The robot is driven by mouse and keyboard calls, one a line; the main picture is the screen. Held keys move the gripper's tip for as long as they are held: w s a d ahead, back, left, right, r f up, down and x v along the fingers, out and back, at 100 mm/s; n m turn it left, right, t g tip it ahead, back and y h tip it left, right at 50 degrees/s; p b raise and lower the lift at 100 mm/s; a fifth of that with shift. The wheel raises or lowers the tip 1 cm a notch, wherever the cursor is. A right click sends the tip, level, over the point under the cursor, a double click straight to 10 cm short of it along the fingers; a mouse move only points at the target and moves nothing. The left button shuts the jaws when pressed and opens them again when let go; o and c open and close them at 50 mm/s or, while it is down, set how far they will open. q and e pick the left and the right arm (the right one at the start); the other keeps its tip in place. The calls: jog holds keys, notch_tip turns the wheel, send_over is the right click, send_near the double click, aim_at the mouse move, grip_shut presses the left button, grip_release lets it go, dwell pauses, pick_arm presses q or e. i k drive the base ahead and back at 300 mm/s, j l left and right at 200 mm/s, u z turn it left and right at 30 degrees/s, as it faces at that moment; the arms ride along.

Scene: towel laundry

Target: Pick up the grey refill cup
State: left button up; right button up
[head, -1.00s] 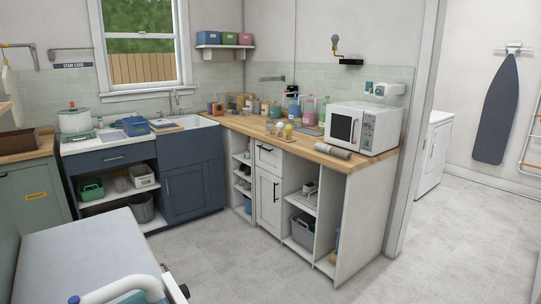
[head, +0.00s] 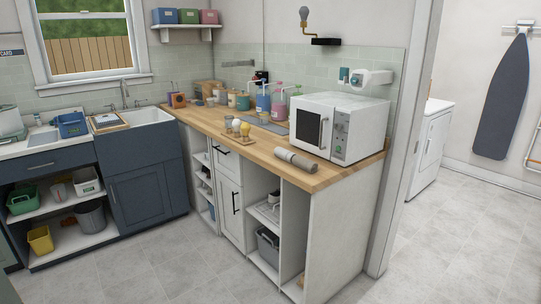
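Small grey cup-like items (head: 228,123) stand on the wooden counter (head: 262,160), around a small wooden board with a yellow item (head: 245,129) on it. At this distance I cannot tell which of them is the grey refill cup. Neither of my grippers is in view.
A white microwave (head: 340,127) stands at the counter's right end, with a rolled grey cloth (head: 296,160) before it. Pump bottles (head: 278,103) and jars line the back. A white sink (head: 136,116) adjoins on the left. The grey floor (head: 190,262) in front is clear.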

aim_at(229, 119)
jog(key=i+u, duration=0.25)
jog(key=i, duration=0.25)
jog(key=i+u, duration=0.25)
jog(key=i, duration=0.3)
jog(key=i+l+u, duration=0.25)
jog(key=i, duration=0.25)
jog(key=j, duration=0.05)
